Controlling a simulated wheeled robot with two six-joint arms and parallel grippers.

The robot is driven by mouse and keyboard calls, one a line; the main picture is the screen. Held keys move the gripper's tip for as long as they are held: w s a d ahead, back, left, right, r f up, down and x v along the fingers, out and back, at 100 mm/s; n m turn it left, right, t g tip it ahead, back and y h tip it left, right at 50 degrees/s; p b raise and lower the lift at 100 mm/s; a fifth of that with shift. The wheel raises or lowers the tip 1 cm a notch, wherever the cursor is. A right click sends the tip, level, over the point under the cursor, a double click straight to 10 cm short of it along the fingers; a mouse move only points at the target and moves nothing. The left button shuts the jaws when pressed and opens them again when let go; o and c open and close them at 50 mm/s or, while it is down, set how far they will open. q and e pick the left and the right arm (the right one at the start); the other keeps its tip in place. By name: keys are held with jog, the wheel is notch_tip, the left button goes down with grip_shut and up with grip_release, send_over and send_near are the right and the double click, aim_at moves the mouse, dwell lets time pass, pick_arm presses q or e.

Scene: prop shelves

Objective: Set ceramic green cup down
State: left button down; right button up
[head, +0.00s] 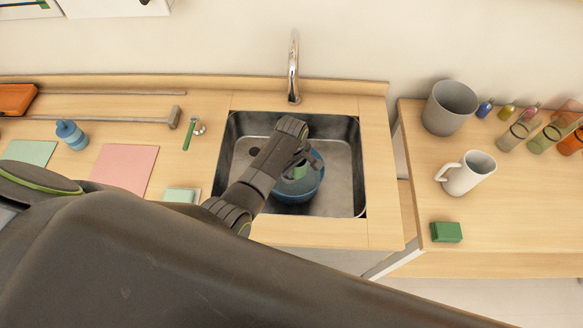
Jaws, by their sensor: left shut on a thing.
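My left gripper (303,161) reaches over the sink from the left, pointing down, shut on the green cup. The green cup (300,171) is small and mostly hidden by the gripper and wrist. It shows over the inside of a blue bowl (308,192); I cannot tell whether it touches the bowl. The bowl is in the steel sink (341,160), partly covered by my arm. My right gripper is not in view.
A tap (293,75) stands behind the sink. On the left counter are a pink sheet (124,168), a blue bottle (72,134) and a hammer-like tool (174,117). The right table holds a grey pot (449,108), white pitcher (468,174), green block (446,232) and several bottles.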

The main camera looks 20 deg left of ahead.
pick_arm(q)
jog(key=shift+f, duration=0.5)
jog(key=c, duration=1.6)
grip_release()
jog(key=shift+r, duration=0.1)
jog(key=shift+r, duration=6.55)
jog(key=shift+f, duration=0.1)
